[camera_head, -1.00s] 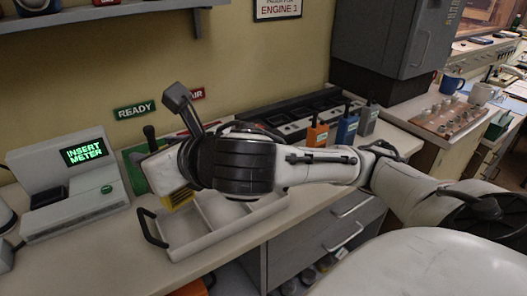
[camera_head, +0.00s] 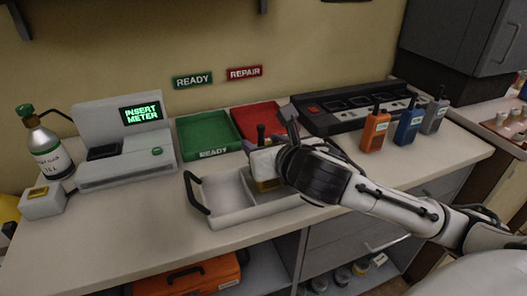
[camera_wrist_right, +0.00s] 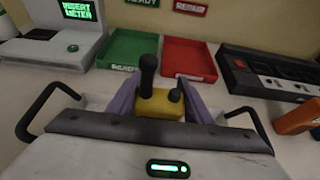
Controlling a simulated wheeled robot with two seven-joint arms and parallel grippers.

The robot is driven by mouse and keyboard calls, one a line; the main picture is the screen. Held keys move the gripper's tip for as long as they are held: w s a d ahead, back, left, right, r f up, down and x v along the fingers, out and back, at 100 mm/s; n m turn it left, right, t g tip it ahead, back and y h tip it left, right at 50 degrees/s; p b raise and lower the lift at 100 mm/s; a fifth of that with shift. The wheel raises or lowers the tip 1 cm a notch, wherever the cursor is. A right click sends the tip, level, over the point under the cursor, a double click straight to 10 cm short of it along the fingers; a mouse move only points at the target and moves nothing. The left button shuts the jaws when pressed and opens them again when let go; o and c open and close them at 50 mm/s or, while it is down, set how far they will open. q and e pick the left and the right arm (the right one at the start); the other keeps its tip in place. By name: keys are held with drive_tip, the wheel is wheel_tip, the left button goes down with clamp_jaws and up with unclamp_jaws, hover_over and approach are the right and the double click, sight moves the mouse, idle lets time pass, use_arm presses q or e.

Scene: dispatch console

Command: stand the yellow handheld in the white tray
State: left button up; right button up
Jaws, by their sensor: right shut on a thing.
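The yellow handheld (camera_wrist_right: 160,104) is upright between the fingers of my right gripper (camera_wrist_right: 161,96), with its black antenna and a knob on top. In the head view, the lower part of the handheld (camera_head: 268,185) shows below my right gripper (camera_head: 264,162), which is shut on it. The handheld is over or in the right part of the white tray (camera_head: 222,217); I cannot tell whether its base touches the tray floor. The tray has black end handles and a divider; my arm hides its right end. My left gripper is not in view.
Behind the tray lie a green tray (camera_head: 208,135) and a red tray (camera_head: 256,118). A meter console (camera_head: 125,150) stands at the left. Orange (camera_head: 375,131), blue (camera_head: 409,124) and grey (camera_head: 435,115) handhelds stand at the right before a black charger (camera_head: 350,108).

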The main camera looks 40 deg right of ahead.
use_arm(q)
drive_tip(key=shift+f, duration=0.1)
use_arm(e)
drive_tip(key=shift+f, duration=0.6)
drive_tip(key=shift+f, duration=0.1)
drive_tip(key=o, duration=1.3)
drive_tip(key=shift+c, duration=0.2)
